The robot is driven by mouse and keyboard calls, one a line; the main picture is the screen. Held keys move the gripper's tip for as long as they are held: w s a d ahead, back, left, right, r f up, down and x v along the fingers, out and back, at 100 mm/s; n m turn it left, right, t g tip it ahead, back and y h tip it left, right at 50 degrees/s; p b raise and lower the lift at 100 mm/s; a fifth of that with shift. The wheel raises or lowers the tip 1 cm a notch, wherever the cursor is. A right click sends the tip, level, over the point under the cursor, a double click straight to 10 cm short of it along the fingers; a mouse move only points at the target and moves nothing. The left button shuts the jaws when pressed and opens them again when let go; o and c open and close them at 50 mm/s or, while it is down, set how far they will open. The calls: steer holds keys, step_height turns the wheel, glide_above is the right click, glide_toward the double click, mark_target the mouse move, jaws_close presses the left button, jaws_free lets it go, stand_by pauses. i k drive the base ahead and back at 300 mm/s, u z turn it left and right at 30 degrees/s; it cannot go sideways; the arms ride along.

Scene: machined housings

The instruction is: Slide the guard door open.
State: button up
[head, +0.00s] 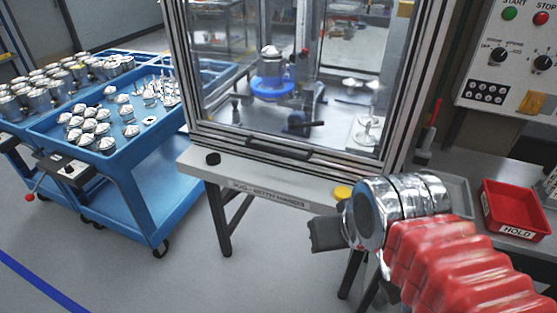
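The guard door (225,112) is a clear panel in a metal frame on the front of the machine enclosure. It appears to span the front opening, so it looks closed. A dark horizontal handle (283,150) runs along its lower edge. My gripper (326,235) is a dark shape at the end of my silver wrist and red-sleeved arm. It is below and to the right of the handle, in front of the bench edge, and apart from the door. Its fingers are seen from behind, so I cannot tell their opening.
Behind the panel, a metal housing sits on a blue fixture (272,87). A blue cart (150,205) with housings stands left. A control panel (508,60) and a red HOLD bin (515,208) are at right. A yellow button (342,192) is on the bench front (250,186).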

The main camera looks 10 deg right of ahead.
mark_target(291, 144)
steer(key=z, duration=0.1)
steer(key=i, duration=0.55)
steer(key=u, duration=2.85)
